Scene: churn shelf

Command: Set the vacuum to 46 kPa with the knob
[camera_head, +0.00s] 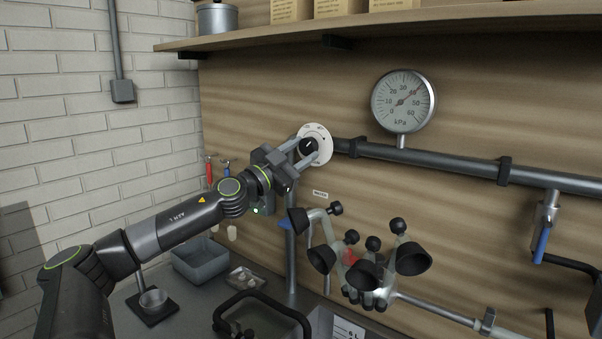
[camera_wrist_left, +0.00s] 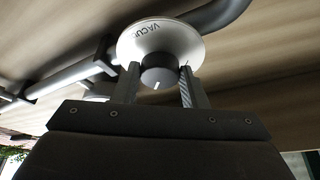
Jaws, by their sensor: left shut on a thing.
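The black vacuum knob (camera_head: 308,146) sits at the centre of a round white dial plate (camera_head: 324,134) on the wood wall. My left gripper (camera_head: 305,153) is shut on the knob, with one finger on either side of it. The knob (camera_wrist_left: 157,72) also shows between the fingers in the left wrist view, with a white mark on its face. The vacuum gauge (camera_head: 402,101) hangs to the right, above the pipe.
A dark pipe (camera_head: 455,161) runs right from the dial plate. A milking cluster (camera_head: 370,262) with black cups hangs below the knob. A shelf (camera_head: 440,17) runs above. A grey bin (camera_head: 201,262) stands on the counter below my left arm.

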